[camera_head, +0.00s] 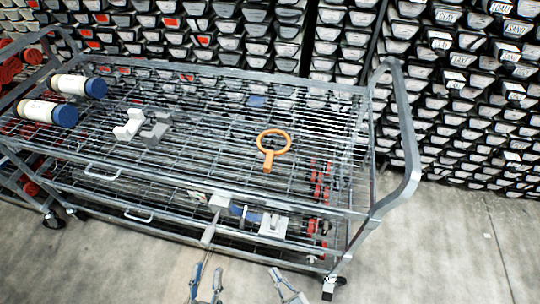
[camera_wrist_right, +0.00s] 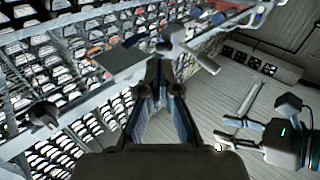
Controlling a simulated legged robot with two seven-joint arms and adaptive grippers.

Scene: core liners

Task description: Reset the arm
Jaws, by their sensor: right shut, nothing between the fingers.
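Most of both arms is out of the head view.
The metal wire cart (camera_head: 205,185) stands ahead. An orange ring with a handle (camera_head: 269,160), a white block (camera_head: 129,124), a grey block (camera_head: 157,133) and two blue-capped white cylinders (camera_head: 47,111) are on its top. Racks of core liners (camera_head: 455,90) stand behind. Floor (camera_head: 440,260) is clear at right.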

